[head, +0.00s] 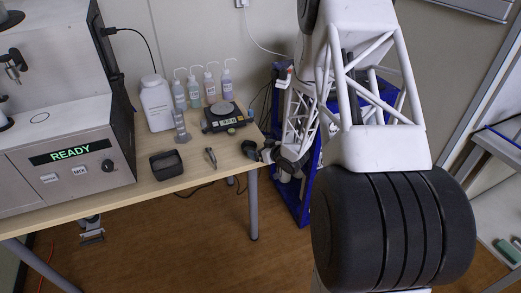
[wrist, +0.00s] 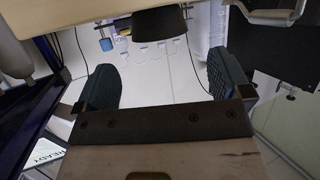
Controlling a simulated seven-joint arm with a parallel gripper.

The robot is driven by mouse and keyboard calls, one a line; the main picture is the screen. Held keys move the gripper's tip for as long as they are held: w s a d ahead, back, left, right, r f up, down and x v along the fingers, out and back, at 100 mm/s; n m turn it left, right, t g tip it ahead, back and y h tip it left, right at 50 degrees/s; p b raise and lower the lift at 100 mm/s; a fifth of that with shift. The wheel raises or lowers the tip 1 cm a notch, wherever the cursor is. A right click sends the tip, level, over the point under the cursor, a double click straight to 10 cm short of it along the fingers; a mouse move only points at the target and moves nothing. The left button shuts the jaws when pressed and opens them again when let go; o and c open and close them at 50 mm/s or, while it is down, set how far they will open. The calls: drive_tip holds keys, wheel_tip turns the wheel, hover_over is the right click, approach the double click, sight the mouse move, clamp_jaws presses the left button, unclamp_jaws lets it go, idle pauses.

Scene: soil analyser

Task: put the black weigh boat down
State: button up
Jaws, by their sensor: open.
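The analyser (head: 75,165) reads READY at left. A balance (head: 226,120), a white jug (head: 156,104), several wash bottles (head: 211,88) and a measuring cylinder (head: 181,127) stand behind. A small dark tool (head: 211,157) lies between boat and gripper. Bare table (head: 190,178) surrounds the boat's right side.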

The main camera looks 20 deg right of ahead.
drive_tip(key=shift+r, duration=0.55)
drive_tip(key=s+a+r+m+g+h, duration=0.25)
drive_tip(key=s+r, duration=0.35)
drive_tip(key=r, duration=0.5)
drive_tip(key=s+a+r+m+g+h, duration=0.15)
drive_tip(key=s+r+h, duration=0.35)
drive_tip(key=r, duration=0.7)
drive_tip(key=s+a+r+g, duration=0.2)
drive_tip(key=s+a+r, duration=0.1)
drive_tip(key=s, duration=0.8)
drive_tip(key=s+a+r+g+y, duration=0.1)
drive_tip(key=s+a+r, duration=0.3)
drive_tip(key=s, duration=0.7)
drive_tip(key=s+a+r+g+y, duration=0.1)
drive_tip(key=s+a+r+g, duration=0.2)
drive_tip(key=s, duration=0.8)
drive_tip(key=shift+a+r+m, duration=0.25)
drive_tip(key=shift+a+m, duration=0.05)
drive_tip(key=shift+a, duration=0.3)
drive_tip(key=shift+o, duration=0.4)
drive_tip(key=shift+w, duration=0.1)
